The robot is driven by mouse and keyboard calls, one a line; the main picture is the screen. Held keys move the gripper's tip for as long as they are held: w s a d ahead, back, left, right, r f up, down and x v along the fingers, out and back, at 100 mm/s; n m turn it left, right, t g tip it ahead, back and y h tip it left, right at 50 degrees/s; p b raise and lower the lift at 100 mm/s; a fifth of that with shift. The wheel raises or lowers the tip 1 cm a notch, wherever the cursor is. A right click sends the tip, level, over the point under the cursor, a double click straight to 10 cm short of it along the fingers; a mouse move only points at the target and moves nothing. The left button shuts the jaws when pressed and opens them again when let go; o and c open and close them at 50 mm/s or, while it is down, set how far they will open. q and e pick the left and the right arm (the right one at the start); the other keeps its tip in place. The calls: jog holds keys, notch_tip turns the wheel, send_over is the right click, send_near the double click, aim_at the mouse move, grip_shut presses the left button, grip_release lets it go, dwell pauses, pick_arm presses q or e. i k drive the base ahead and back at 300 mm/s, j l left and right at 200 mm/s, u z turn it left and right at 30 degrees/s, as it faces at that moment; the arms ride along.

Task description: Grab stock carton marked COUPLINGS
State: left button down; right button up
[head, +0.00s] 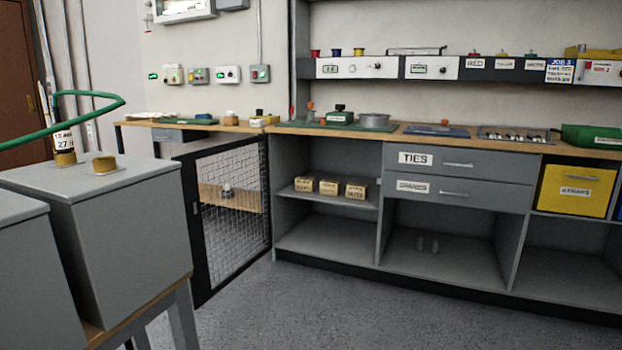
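Three small tan cartons stand in a row on the upper shelf of the open grey cabinet bay: a left carton (304,184), a middle carton (329,187) and a right carton (356,191). Each has a pale label with dark print, too small to read, so I cannot tell which one is marked COUPLINGS. Neither of my grippers is in view.
A black mesh door (226,205) stands left of the bay. Grey boxes on a stand (120,225), with a green cable (70,107), fill the left foreground. Drawers marked TIES (440,160) adjoin the bay. The floor (330,315) before the cabinet is clear.

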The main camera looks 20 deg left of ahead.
aim_at(302, 184)
jog(key=i, duration=0.7)
jog(key=i+l+u, duration=0.1)
jog(key=i, duration=0.65)
jog(key=i+l, duration=0.1)
jog(key=i, duration=0.6)
jog(key=i+j+u, duration=0.15)
jog(key=i+j, duration=0.15)
jog(key=i, duration=0.15)
jog(key=i+j+u, duration=0.15)
jog(key=i, duration=0.3)
jog(key=i+j+u, duration=0.15)
jog(key=i, duration=0.35)
jog(key=i+j, duration=0.5)
jog(key=i+j+z, duration=0.1)
jog(key=i+j, duration=0.35)
jog(key=j, duration=0.1)
